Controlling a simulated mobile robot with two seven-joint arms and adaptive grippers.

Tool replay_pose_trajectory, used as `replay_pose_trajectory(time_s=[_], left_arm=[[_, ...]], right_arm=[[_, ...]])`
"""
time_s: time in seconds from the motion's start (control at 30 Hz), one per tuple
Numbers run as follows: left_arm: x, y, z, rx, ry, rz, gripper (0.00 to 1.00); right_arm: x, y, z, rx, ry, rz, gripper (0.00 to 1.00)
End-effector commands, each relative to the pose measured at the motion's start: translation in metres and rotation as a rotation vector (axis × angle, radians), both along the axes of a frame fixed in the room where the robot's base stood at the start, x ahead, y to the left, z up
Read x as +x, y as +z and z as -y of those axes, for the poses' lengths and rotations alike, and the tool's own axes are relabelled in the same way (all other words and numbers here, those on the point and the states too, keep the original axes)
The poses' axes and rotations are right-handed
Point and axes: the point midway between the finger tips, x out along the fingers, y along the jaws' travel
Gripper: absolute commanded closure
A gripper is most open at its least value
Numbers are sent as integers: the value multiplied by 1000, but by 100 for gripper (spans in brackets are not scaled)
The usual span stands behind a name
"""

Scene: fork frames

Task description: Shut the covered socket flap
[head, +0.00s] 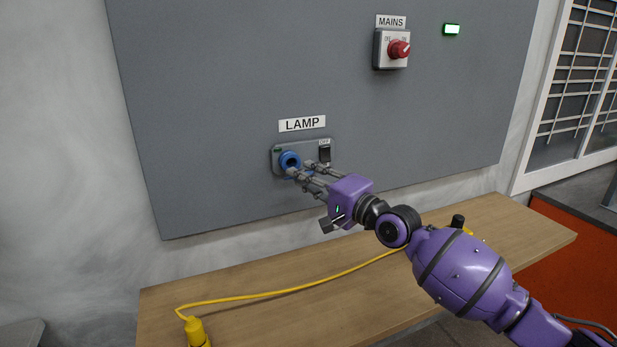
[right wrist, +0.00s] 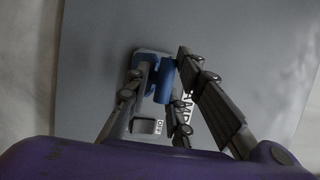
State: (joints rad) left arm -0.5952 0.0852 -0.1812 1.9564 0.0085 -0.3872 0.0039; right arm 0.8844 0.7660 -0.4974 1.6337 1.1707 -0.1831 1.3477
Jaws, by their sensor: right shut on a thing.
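The blue covered socket (head: 288,159) is on a grey plate under the LAMP label on the wall panel. My right gripper (head: 297,172) is at the socket's lower right side, its fingers reaching toward the panel. In the right wrist view the fingers (right wrist: 160,66) stand on either side of the blue flap (right wrist: 164,88), shut on it. The fingers partly hide the flap and socket, so its exact angle is hard to tell. My left gripper is out of view.
A black switch (head: 325,153) marked OFF sits close right of the socket, near my fingers. The MAINS box (head: 391,49) with a red knob and a lit green lamp (head: 452,29) are higher up. A yellow plug (head: 196,332) and cable (head: 290,291) lie on the wooden bench (head: 400,295) below.

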Motion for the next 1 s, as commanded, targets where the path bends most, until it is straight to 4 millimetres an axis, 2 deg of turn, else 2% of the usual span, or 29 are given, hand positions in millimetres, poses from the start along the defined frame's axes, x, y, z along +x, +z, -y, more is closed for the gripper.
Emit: replay_pose_trajectory(time_s=[0.03,0.67,0.7,0.77,1.0], left_arm=[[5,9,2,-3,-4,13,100],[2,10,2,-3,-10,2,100],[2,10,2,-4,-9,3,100],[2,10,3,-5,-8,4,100],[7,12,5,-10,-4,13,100]], right_arm=[[1,26,0,1,-3,19,100],[4,12,0,-18,-3,-53,100],[4,12,0,-19,-3,-53,75],[4,11,0,-19,-3,-55,68],[3,6,0,-20,-2,-64,68]])
